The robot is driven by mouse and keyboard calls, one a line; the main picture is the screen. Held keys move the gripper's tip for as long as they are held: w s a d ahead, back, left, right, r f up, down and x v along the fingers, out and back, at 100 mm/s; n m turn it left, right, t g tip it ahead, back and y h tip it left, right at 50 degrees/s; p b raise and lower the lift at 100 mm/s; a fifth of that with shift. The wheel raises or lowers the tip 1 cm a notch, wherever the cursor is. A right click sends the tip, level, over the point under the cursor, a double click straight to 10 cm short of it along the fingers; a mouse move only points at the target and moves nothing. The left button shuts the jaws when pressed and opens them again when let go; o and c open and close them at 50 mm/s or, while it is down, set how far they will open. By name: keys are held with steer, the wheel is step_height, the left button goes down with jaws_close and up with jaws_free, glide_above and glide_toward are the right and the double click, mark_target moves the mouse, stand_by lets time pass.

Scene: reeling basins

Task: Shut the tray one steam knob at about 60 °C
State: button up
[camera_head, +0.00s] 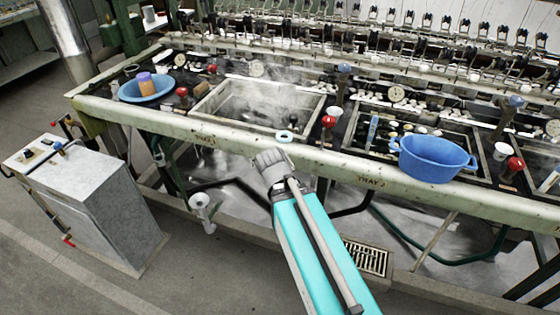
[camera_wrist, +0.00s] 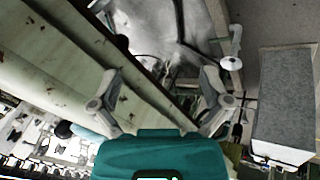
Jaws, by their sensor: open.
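The steaming basin (camera_head: 235,85) stands behind the pale green front rail (camera_head: 150,116), which bears small lettering too small to read surely. One red knob (camera_head: 182,92) is at its left and another red knob (camera_head: 328,121) at its right; I cannot tell which is the tray one steam knob. A round dial (camera_head: 257,68) sits behind the basin, its reading too small to tell.
A blue bowl (camera_head: 146,91) with jars sits at the left, and a blue tub (camera_head: 432,159) overhangs the rail at the right. Steam blurs the basin.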

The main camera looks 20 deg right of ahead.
steer(key=s+a+f+m+g+y+b, duration=0.3)
steer(key=s+f+m+g+b, duration=0.1)
steer(key=s+f, duration=0.3)
steer(key=shift+s+a+m+g, duration=0.3)
steer(key=shift+s+a+g, duration=0.05)
steer(key=shift+s+g, duration=0.15)
steer(key=shift+r, duration=0.1)
